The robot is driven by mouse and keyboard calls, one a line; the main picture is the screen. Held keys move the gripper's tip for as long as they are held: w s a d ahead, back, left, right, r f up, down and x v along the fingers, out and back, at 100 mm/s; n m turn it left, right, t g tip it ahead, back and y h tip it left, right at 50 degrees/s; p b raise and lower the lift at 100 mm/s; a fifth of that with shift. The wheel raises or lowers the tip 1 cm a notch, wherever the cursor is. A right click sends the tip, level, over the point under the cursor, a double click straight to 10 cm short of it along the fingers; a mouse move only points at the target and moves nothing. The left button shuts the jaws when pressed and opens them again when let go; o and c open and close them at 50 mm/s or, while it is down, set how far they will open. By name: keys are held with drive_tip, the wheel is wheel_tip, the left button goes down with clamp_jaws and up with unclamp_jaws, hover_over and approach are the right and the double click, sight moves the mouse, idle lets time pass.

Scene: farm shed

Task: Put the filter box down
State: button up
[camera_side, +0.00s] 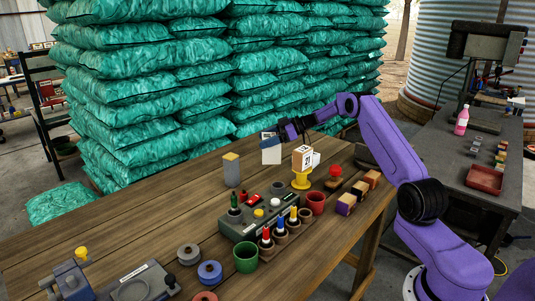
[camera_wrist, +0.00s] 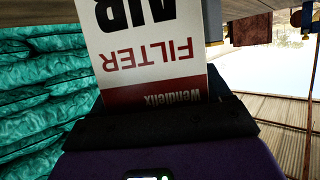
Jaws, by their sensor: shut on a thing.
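The filter box shows large in the wrist view (camera_wrist: 150,50), white with a red band and the words "AIR" and "FILTER" upside down. My gripper (camera_wrist: 160,118) is shut on its near end, and the dark jaws hide that end. In the side view my gripper (camera_side: 284,133) is at the far side of the wooden table (camera_side: 130,215). A pale box (camera_side: 271,153) hangs just below it, slightly tilted. I cannot tell whether its lower edge touches the table.
A grey-green rack (camera_side: 258,222) with bottles is nearer. Stacked green sacks (camera_side: 200,80) rise behind. The table's left part is largely clear.

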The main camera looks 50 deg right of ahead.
sight(267, 150)
drive_tip(key=shift+f, duration=2.2)
drive_tip(key=shift+f, duration=0.15)
drive_tip(key=o, duration=1.2)
